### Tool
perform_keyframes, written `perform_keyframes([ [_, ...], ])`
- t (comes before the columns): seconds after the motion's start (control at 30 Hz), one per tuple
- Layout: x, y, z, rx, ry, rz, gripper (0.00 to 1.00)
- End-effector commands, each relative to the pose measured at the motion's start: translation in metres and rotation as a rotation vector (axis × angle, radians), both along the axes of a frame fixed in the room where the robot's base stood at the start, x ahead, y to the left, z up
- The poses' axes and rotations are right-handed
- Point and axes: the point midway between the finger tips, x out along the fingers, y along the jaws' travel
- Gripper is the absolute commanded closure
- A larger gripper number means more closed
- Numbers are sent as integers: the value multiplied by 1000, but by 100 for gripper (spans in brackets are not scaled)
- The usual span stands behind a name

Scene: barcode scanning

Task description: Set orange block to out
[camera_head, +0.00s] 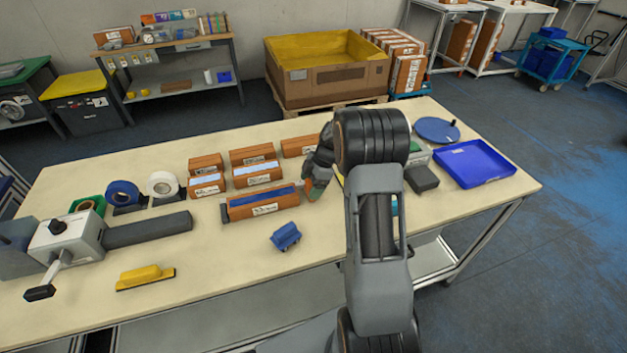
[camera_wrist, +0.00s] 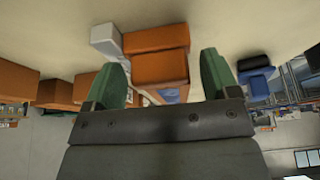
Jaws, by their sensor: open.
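Several orange blocks with white labels stand on the table. One is at the back left (camera_head: 205,162), one at the middle back (camera_head: 252,155), and one beside my arm (camera_head: 298,146). In the wrist view my gripper (camera_wrist: 160,62) is open. An orange block (camera_wrist: 157,70) lies between its green fingers, with a gap visible on the right; contact on the left cannot be told. Another orange block (camera_wrist: 155,38) sits right beyond it. In the head view my gripper (camera_head: 318,182) is low over the table, partly hidden by my arm. A blue tray (camera_head: 473,163) stands at the table's right end.
A long orange block with a blue top (camera_head: 262,202) and a blue object (camera_head: 286,236) lie left of my gripper. A dark box (camera_head: 422,178) and a round blue disc (camera_head: 437,130) are near the tray.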

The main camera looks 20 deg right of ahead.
Motion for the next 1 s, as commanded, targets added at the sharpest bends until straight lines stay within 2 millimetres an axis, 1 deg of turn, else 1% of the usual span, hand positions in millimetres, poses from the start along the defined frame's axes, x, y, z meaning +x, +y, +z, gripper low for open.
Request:
perform_keyframes([
  [0.17,0,-7,14,-2,-4,-2,19],
  [0.27,-1,-14,31,-2,-5,-2,19],
  [0.5,-4,-34,77,-3,-5,-5,19],
  [0.7,-5,-46,107,-2,-3,-5,19],
  [0.8,-6,-51,117,-2,-2,-5,19],
  [1.0,-7,-54,127,-2,-1,-4,19],
])
